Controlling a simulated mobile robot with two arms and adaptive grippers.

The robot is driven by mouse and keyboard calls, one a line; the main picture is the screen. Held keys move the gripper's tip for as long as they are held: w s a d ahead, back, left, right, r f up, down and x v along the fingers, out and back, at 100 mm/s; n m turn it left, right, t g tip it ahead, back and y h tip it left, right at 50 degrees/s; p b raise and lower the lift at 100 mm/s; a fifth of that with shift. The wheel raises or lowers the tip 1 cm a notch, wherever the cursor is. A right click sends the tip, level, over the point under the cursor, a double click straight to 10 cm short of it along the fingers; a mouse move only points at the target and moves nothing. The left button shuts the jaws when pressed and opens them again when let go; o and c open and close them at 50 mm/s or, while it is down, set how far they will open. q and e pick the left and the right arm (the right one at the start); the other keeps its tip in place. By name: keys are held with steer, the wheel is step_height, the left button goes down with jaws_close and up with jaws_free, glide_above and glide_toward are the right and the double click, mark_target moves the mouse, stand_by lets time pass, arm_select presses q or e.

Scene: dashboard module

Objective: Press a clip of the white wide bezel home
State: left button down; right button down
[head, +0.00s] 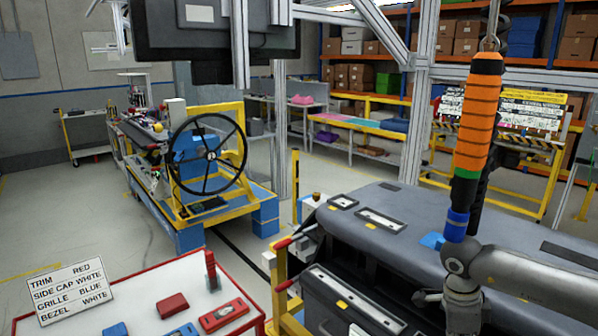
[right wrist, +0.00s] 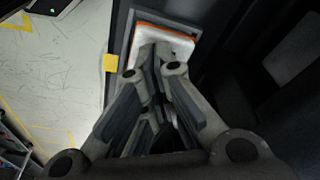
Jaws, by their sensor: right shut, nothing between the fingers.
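A long white bezel (head: 358,300) with a dark slot lies on the near face of the grey dashboard module (head: 450,230) in the head view. Another white-framed piece (head: 382,220) sits on its top. In the right wrist view, a white piece (right wrist: 178,42) with an orange edge lies just beyond my fingertips; I cannot tell which bezel it is. My right gripper (right wrist: 152,58) is shut and empty, its tips at or very near that white piece. Contact and the clips cannot be made out. In the head view my right gripper (head: 428,297) is low beside the module. My left gripper is not in view.
An orange-banded hanging tool (head: 478,120) hangs close to my right arm. A red-edged table (head: 150,280) with red and blue parts stands at the lower left, with a sign (head: 70,288) giving part colours. A yellow frame with a steering wheel (head: 207,154) stands behind.

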steer(key=shift+f+b, duration=0.5)
steer(key=shift+f, duration=0.2)
steer(key=shift+s, duration=0.1)
stand_by(0.6)
steer(key=shift+r+p, duration=0.5)
steer(key=shift+r, duration=0.15)
step_height(320, 180, up, 7)
steer(key=p, duration=0.4)
steer(key=shift+f, duration=0.2)
